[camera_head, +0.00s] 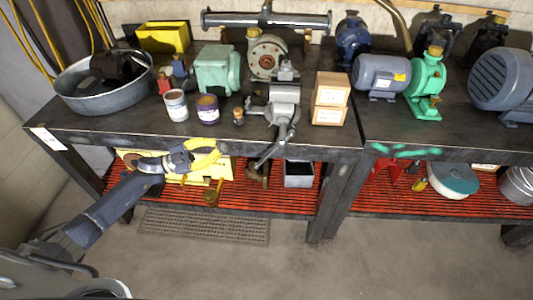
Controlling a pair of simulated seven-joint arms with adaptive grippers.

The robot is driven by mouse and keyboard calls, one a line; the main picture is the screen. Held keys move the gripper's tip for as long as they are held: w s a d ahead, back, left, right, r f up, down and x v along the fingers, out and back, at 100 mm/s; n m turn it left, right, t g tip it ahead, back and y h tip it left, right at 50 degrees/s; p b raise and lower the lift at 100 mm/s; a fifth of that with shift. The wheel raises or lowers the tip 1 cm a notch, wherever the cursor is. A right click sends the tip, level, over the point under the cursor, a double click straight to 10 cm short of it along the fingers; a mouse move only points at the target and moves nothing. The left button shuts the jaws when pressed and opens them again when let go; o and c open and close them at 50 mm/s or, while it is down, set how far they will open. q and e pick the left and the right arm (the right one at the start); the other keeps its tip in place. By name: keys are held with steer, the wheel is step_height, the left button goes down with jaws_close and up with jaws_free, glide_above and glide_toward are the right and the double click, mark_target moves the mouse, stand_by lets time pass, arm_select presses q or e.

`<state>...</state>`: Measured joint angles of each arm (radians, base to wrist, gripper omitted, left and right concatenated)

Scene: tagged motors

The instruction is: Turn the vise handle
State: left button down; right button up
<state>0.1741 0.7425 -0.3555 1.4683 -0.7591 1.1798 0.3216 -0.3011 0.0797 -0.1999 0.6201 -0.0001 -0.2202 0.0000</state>
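A grey metal vise (284,96) is mounted at the front edge of the dark workbench, near the middle of the view. Its handle (271,150) is a thin bar that slants down and to the left below the jaws, in front of the bench edge. My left gripper (213,154), with yellow parts at its end, is in front of the bench edge, left of the handle and apart from it. The gap between its fingertips is not clear against the yellow things behind. My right gripper is not in view.
Paint cans (207,108) and a small brown bottle (238,115) stand left of the vise; wooden boxes (330,98) stand right of it. A green motor (217,70) is behind. A red slatted lower shelf (300,199) holds a grey bin (299,174). The floor in front is mostly clear.

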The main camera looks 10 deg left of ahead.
arm_select(q)
steer(key=s+f+n+g, duration=0.1)
steer(key=s+n+g, duration=0.1)
steer(key=n+h, duration=0.1)
steer(key=n, duration=0.1)
glide_above(257, 166)
steer(key=shift+f+g, duration=0.1)
steer(key=shift+g, duration=0.3)
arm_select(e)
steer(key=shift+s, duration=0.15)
arm_select(q)
steer(key=shift+f, duration=0.1)
stand_by(0.5)
